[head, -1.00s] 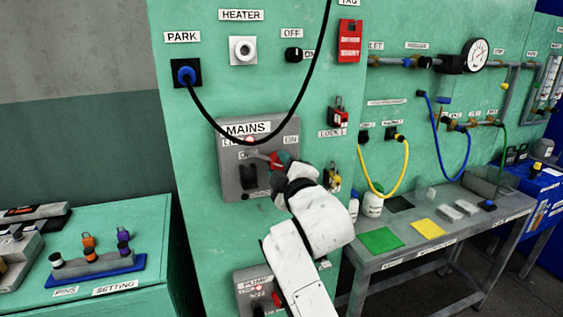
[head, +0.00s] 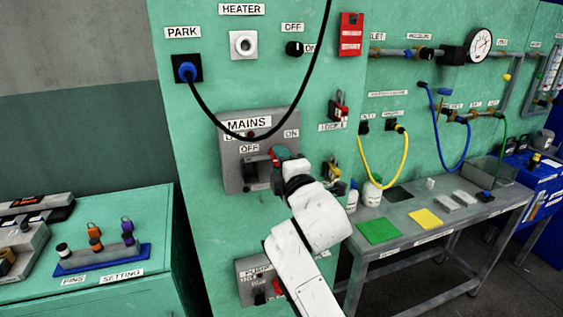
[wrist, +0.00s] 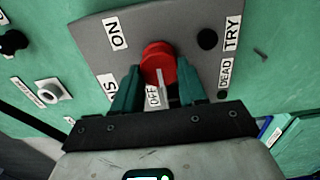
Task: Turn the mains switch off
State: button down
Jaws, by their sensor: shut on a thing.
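The mains panel (head: 232,176) is a grey box on the green wall, labelled MAINS, with ON at its right and OFF left of the gripper. In the wrist view the mains switch (wrist: 158,60) is a round red knob with a pale bar pointing down toward the OFF label (wrist: 153,97). The ON label (wrist: 115,32) is at upper left. My gripper (head: 275,157) is at the switch, with its teal fingers (wrist: 160,85) on either side of the knob, shut on it. In the head view the fingers mostly hide the knob.
A black cable (head: 222,122) from the blue PARK plug loops over the panel's top edge. A red padlock (head: 339,108) hangs to the right, above another padlock (head: 331,172). The pump panel (head: 250,272) is below. A grey bench (head: 404,233) stands at right.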

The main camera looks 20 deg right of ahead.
jog(key=shift+f, duration=0.1)
jog(key=c, duration=0.6)
grip_release()
jog(key=shift+s, duration=0.15)
jog(key=s+b, duration=0.1)
jog(key=s, duration=0.9)
jog(key=shift+s+b, duration=0.25)
jog(key=shift+b, duration=0.15)
